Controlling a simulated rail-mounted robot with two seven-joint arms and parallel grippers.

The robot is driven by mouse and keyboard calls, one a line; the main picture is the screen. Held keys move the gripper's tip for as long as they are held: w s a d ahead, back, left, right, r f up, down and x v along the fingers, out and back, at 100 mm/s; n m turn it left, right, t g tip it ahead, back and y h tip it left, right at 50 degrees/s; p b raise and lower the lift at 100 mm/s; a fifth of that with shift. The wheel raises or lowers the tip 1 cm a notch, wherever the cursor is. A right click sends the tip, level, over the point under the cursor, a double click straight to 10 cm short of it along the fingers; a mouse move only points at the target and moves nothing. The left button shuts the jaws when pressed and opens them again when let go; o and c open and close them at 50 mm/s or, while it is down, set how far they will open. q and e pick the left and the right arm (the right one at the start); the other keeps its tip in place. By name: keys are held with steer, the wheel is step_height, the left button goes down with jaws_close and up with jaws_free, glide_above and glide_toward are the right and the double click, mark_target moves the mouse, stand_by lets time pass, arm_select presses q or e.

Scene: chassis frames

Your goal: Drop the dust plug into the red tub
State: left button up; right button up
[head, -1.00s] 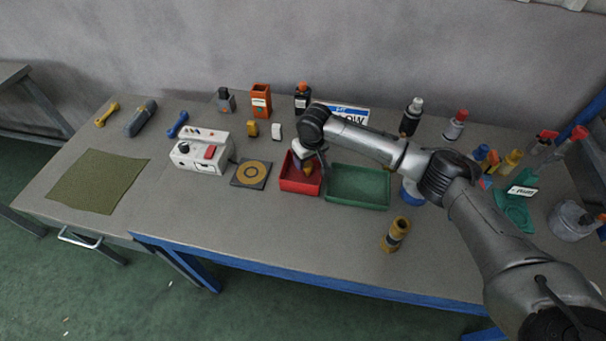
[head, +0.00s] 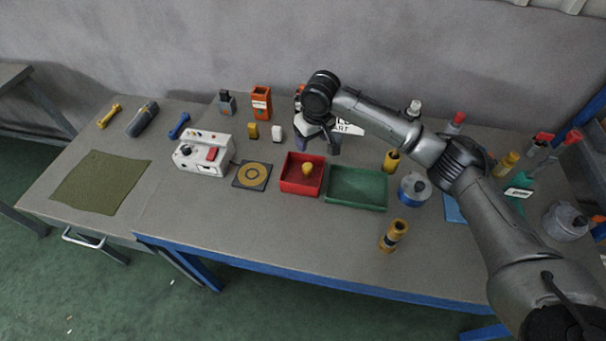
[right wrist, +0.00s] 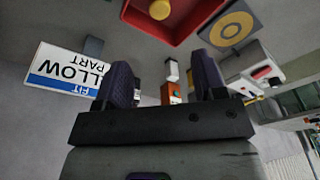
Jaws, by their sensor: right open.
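The dust plug, a small yellow rounded piece (head: 307,168), lies inside the red tub (head: 288,187), on its floor. In the right wrist view the plug (right wrist: 160,9) shows at the top edge, in the red tub (right wrist: 190,32). My right gripper (head: 319,144) is open and empty, above and behind the tub, apart from it. In the right wrist view its two dark fingers (right wrist: 165,82) stand wide apart with nothing gripped between them. My left gripper is not in view.
A green tray (head: 357,203) stands right of the tub, a round-target plate (head: 252,175) left of it. A white control box (head: 203,156) is farther left. A brown cylinder (head: 393,235) stands in front. A sign (right wrist: 67,72) stands behind the gripper. The front bench is mostly clear.

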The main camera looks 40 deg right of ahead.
steer(key=shift+s+r, duration=0.2)
steer(key=shift+r, duration=1)
